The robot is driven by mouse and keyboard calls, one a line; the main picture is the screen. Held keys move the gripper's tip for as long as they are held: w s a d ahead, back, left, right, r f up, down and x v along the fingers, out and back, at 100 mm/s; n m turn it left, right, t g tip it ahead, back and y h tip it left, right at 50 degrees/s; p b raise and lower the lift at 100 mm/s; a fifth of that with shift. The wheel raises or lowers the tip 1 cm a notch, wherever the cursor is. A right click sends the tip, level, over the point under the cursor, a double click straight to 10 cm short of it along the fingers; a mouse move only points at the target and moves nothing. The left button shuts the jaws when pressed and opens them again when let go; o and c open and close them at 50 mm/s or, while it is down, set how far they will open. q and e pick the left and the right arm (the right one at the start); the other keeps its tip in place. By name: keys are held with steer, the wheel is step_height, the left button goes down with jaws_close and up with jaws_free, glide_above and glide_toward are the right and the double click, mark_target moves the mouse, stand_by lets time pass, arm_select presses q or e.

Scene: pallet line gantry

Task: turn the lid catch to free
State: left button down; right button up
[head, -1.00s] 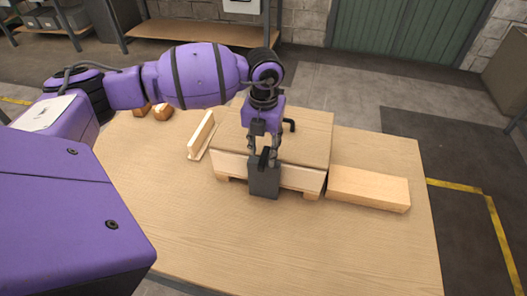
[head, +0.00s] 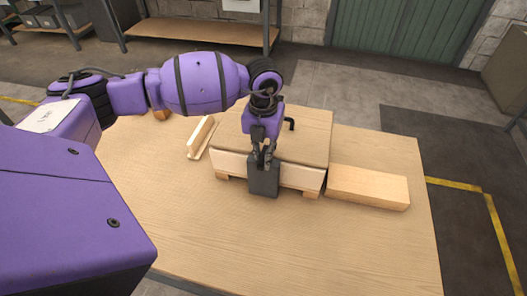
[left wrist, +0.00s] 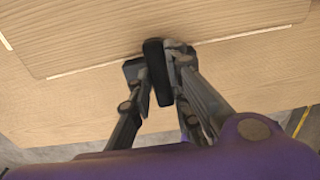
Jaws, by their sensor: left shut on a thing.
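The lid catch is a black bar (left wrist: 157,72) in the left wrist view, standing on a dark grey block (head: 264,182) at the front of a wooden box (head: 300,177). The box's wooden lid (head: 310,135) lies flat on top and looks closed. My left gripper (head: 264,157) comes from above and is shut on the catch bar. In the left wrist view my left gripper (left wrist: 160,75) has a finger on each side of the bar. In the head view the fingers mostly hide the bar. My right gripper is out of view.
A black handle (head: 290,124) stands up from the lid behind the gripper. A wooden block (head: 368,187) lies right of the box, and a wooden rail piece (head: 200,137) lies left. The table's (head: 220,230) front part is clear.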

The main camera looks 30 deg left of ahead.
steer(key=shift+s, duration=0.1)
arm_select(q)
steer(key=m, duration=0.4)
steer(key=shift+m+b, duration=0.35)
steer(key=shift+m, duration=0.95)
steer(key=m+b, duration=0.1)
steer(key=m, duration=0.1)
steer(key=shift+m, duration=0.4)
steer(key=m+b, duration=0.2)
steer(key=m, duration=0.4)
steer(key=shift+m+b, duration=0.35)
steer(key=shift+m, duration=0.85)
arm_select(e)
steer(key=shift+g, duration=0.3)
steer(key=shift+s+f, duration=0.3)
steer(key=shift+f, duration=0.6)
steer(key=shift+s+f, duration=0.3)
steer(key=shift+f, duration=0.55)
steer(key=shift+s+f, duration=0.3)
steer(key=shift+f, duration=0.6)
arm_select(q)
steer(key=shift+r, duration=0.1)
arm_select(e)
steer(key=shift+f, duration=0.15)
